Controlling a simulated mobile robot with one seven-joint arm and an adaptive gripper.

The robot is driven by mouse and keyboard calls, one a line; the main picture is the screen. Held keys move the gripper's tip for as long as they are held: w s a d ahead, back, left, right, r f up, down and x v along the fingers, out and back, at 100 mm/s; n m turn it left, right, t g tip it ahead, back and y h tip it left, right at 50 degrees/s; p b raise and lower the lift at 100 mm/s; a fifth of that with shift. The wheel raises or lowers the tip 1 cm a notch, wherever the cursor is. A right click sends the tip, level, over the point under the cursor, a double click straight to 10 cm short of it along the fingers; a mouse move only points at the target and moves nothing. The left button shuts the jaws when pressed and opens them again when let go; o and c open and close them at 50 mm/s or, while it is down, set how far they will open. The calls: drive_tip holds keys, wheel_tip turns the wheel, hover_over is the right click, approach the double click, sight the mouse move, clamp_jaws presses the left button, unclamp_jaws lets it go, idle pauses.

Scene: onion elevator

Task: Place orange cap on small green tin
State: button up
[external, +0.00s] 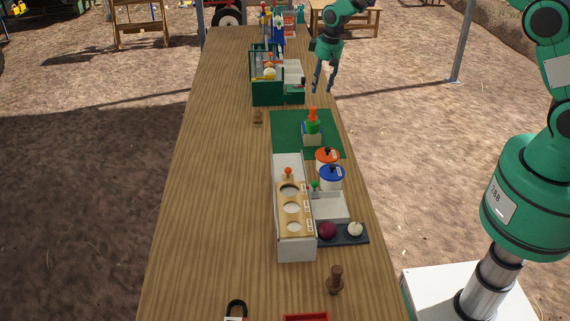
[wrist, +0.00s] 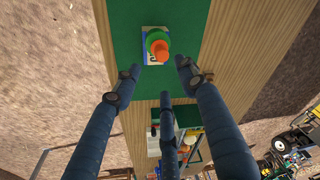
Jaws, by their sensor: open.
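The orange cap (external: 313,113) sits on top of the small green tin (external: 313,127), which is on a blue and white base (external: 312,139) on the green mat (external: 285,125). In the wrist view the orange cap (wrist: 159,48) overlaps the green tin (wrist: 153,37); how squarely it sits I cannot tell. My gripper (external: 324,90) is open and empty, above and behind the stack and apart from it. In the wrist view its dark blue fingers (wrist: 160,72) are spread, with the stack beyond their tips.
Blue-lidded (external: 332,174) and orange-lidded (external: 327,156) pots stand in front of the mat. Nearer is a long box (external: 296,245) with round openings. A green crate (external: 267,97) stands behind. The table's left side is mostly clear.

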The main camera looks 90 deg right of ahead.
drive_tip(key=shift+r, duration=0.15)
idle(0.6)
drive_tip(key=w+a+r+n, duration=0.1)
drive_tip(key=a+r+n, duration=0.1)
drive_tip(key=a+r, duration=1.35)
drive_tip(key=s+a+r+n+t, duration=0.1)
drive_tip(key=s+a+r, duration=0.2)
drive_tip(key=a+r, duration=0.45)
drive_tip(key=s+a+r+n+t, duration=0.1)
drive_tip(key=s+a+r, duration=0.3)
drive_tip(key=a, duration=0.7)
drive_tip(key=s+a+r+n+t, duration=0.1)
drive_tip(key=s+a+r, duration=0.3)
drive_tip(key=s+a, duration=0.25)
drive_tip(key=s+a+r+n, duration=0.25)
drive_tip(key=s+a, duration=0.25)
drive_tip(key=a, duration=0.3)
drive_tip(key=s+a, duration=0.4)
drive_tip(key=s, duration=0.3)
drive_tip(key=s+a+n+t+y, duration=0.1)
drive_tip(key=s+a, duration=0.3)
drive_tip(key=s, duration=0.3)
drive_tip(key=shift+s+f, duration=0.3)
drive_tip(key=shift+s, duration=0.05)
drive_tip(key=shift+a+n, duration=0.1)
drive_tip(key=shift+n, duration=0.15)
